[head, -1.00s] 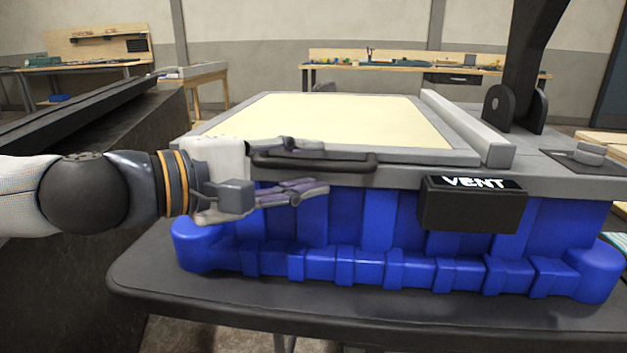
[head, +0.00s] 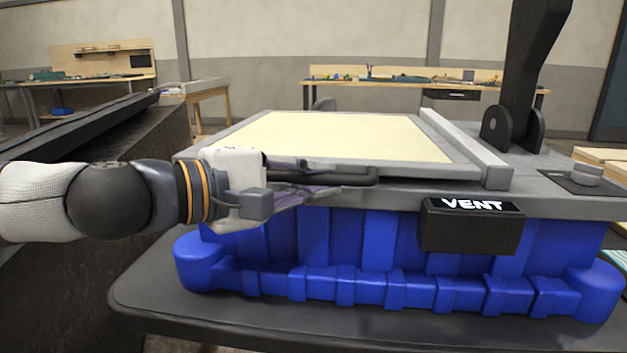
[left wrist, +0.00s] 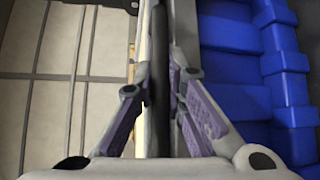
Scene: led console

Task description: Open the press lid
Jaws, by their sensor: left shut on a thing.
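The press lid (head: 340,137) is a flat cream panel in a grey frame. It lies down on top of the press, which has a blue ribbed body (head: 380,238). A black bar handle (head: 362,177) runs along the lid's front edge. My left gripper (head: 322,180) comes in from the left and is shut on the handle, near its left part, which the fingers hide. In the left wrist view, the dark handle (left wrist: 158,45) runs between the two purple-padded fingers (left wrist: 160,88). My right gripper is not in view.
A black VENT box (head: 472,228) sticks out at the front right. A thick black arm (head: 525,75) rises behind the lid's right side, and a grey knob (head: 587,172) sits far right. A dark bench (head: 95,200) stands close on the left, beneath my arm.

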